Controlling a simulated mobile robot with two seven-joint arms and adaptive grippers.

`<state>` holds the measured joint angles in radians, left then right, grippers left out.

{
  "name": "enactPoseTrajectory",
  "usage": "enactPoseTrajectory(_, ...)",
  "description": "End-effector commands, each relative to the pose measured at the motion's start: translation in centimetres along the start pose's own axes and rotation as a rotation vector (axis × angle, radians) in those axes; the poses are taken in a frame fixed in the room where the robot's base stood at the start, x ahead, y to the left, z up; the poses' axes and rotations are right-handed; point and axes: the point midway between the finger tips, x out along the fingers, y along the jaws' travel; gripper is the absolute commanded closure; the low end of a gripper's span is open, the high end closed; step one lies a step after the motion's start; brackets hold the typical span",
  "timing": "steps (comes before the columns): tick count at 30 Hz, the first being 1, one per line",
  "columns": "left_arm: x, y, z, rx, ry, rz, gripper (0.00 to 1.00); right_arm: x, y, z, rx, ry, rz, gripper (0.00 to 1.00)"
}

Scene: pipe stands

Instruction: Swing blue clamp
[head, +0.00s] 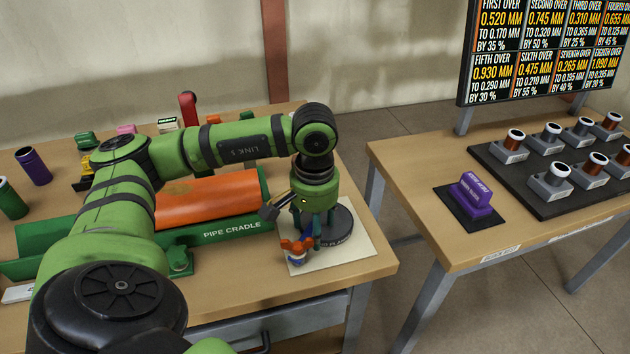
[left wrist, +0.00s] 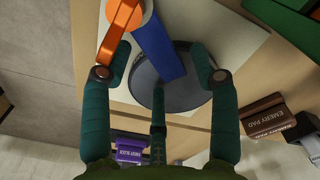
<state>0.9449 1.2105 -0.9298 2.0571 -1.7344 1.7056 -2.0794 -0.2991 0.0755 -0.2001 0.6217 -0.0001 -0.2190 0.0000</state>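The blue clamp shows in the left wrist view as a blue bar (left wrist: 158,45) with an orange part (left wrist: 120,28) at its left end. It lies over a dark round base (left wrist: 190,92). In the head view, the orange part (head: 297,246) shows low beside my left gripper (head: 318,232), above the dark base (head: 338,226) on a pale mat. My left gripper points down over the base. In the left wrist view its fingers (left wrist: 160,73) are spread wide, with the blue bar lying between them and no visible grip. My arm hides part of the clamp in the head view. My right gripper is out of view.
A green pipe cradle (head: 225,232) with an orange pipe (head: 210,200) stands left of the base. Coloured cups and small items stand farther left and behind. A second table (head: 405,165) to the right holds a purple block (head: 474,193) and a black rack (head: 540,200), across a gap.

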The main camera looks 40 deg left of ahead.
Motion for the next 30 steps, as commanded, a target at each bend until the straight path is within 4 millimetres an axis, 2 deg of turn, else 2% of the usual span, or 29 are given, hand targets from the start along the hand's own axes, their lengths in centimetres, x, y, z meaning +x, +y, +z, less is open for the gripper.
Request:
enactPoseTrajectory(10,-0.5,0.0,0.0,0.0,0.001,-0.001,0.38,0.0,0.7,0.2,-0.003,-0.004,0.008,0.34)
enactPoseTrajectory(21,-5.9,0.1,-0.1,0.0,0.003,0.001,0.38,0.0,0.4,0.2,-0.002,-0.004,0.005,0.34)
enactPoseTrajectory(25,-7.2,0.1,-0.1,0.001,0.001,0.0,0.38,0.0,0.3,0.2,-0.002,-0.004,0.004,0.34)
enactPoseTrajectory(30,-8.0,0.0,-0.1,0.0,-0.001,-0.001,0.38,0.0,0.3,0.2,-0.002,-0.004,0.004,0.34)
